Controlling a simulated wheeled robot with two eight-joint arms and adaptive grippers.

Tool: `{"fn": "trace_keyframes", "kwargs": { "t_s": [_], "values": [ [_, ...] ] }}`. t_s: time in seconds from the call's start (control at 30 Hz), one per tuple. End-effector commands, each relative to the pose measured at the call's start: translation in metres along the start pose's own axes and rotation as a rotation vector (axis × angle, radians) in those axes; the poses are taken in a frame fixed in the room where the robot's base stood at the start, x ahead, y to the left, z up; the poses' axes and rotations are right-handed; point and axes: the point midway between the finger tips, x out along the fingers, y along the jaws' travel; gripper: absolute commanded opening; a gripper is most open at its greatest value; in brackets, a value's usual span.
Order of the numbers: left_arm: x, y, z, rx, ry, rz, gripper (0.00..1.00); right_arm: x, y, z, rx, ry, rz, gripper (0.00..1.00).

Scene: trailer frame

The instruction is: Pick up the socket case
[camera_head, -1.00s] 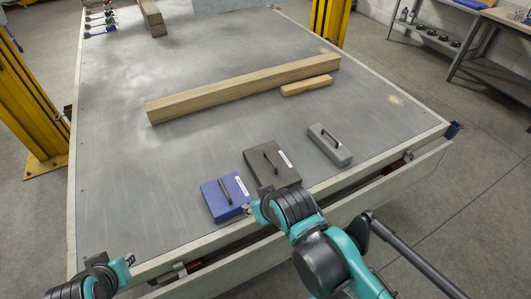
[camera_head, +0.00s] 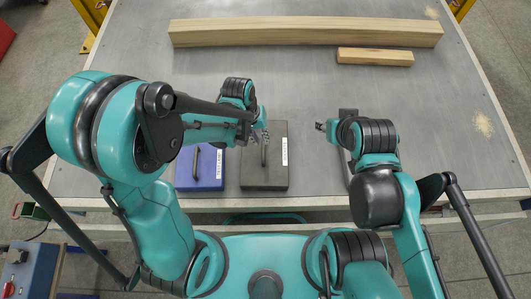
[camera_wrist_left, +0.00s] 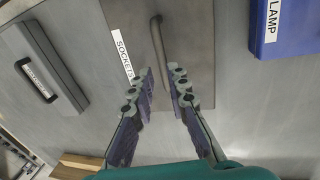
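The socket case (camera_head: 264,172) is a flat dark grey-brown case with a handle on top, lying on the grey trailer deck between a blue case and a grey case. In the left wrist view its white label reads "SOCKETS" on the case (camera_wrist_left: 190,35). My left gripper (camera_head: 262,136) is over the far part of this case, at the handle. In the left wrist view the gripper (camera_wrist_left: 162,82) is open, its fingers on either side of the handle's near end and not closed on it. My right gripper (camera_head: 320,126) is right of the case, beside the grey case; its fingers are too small to judge.
The blue case (camera_head: 202,178), labelled "LAMP" in the left wrist view, lies close on the left. The grey case (camera_head: 343,160) is partly hidden by my right arm. A long timber beam (camera_head: 300,31) and a short block (camera_head: 375,57) lie farther back. Deck between is clear.

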Motion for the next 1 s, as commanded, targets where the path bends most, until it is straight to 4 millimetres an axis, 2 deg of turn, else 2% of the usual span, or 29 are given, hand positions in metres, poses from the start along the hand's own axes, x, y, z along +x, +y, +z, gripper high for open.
{"fn": "trace_keyframes", "kwargs": {
  "t_s": [0.1, 0.27, 0.53, 0.77, 0.83, 0.87, 1.0],
  "values": [
    [0.017, 0.000, 0.000, 0.001, -0.001, 0.000, 0.16, 0.007, 0.000, 0.005, 0.000, 0.000, 0.000, 0.40],
    [0.031, -0.001, -0.001, 0.000, 0.001, 0.000, 0.16, 0.013, 0.000, 0.009, 0.000, 0.000, 0.000, 0.40],
    [0.070, -0.002, -0.002, 0.000, 0.002, 0.000, 0.16, 0.030, 0.000, 0.021, 0.000, 0.000, 0.000, 0.40],
    [0.071, -0.001, -0.001, 0.000, 0.002, 0.001, 0.16, 0.029, 0.000, 0.021, 0.000, 0.000, 0.000, 0.40],
    [0.071, -0.001, -0.001, 0.000, 0.002, 0.001, 0.03, 0.029, 0.000, 0.021, 0.000, 0.000, 0.000, 0.40],
    [0.071, -0.001, -0.001, 0.000, 0.002, 0.001, 0.00, 0.029, 0.000, 0.021, 0.000, 0.000, 0.000, 0.40],
    [0.071, -0.001, -0.001, 0.000, 0.002, 0.001, 0.00, 0.029, 0.000, 0.021, 0.000, 0.000, 0.000, 0.40]
  ]
}}
